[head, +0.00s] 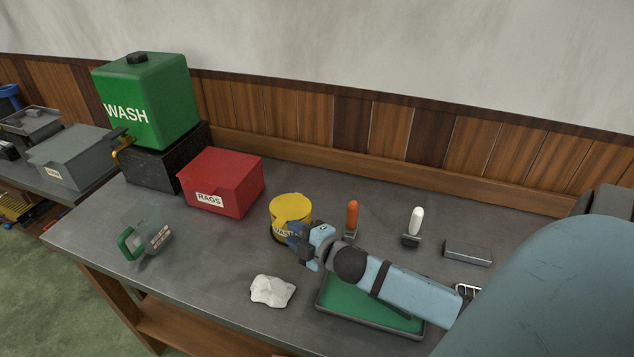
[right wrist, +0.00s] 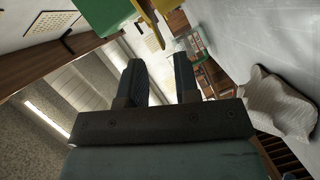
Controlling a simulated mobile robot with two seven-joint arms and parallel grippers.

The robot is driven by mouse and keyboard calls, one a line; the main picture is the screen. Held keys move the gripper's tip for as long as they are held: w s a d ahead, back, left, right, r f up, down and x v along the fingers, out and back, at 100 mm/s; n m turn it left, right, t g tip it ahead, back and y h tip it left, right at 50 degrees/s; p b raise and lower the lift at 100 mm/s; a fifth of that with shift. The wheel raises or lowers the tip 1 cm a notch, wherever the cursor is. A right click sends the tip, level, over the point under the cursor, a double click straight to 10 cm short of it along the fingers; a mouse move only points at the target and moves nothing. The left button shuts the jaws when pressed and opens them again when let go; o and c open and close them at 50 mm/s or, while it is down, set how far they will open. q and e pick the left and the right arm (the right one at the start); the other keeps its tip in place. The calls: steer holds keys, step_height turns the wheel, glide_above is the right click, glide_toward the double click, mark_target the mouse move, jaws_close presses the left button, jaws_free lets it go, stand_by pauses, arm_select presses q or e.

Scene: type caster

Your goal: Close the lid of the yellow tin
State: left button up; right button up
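The yellow tin (head: 278,224) stands on the grey workbench, just right of the red box. Its round yellow top shows, but I cannot tell whether the lid is fully down. My right gripper (head: 297,242) is at the front right side of the tin and hides part of its label. I cannot tell whether it touches the tin. In the right wrist view, the two fingers of my right gripper (right wrist: 158,75) stand apart with nothing between them. Yellow parts, probably of the tin (right wrist: 152,22), show beyond the fingertips. My left gripper is not in view.
A red RAGS box (head: 235,187) stands left of the tin. A white rag (head: 272,291) and a green-lined tray (head: 345,306) lie in front. Orange-handled (head: 352,214) and white-handled (head: 416,221) tools stand to the right. A clear jug (head: 148,238) stands at left.

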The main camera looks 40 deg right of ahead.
steer(key=s+r+p, duration=0.1)
steer(key=s, duration=0.6)
steer(key=shift+s+d+p, duration=0.3)
steer(key=shift+s+d, duration=0.05)
steer(key=shift+d, duration=0.1)
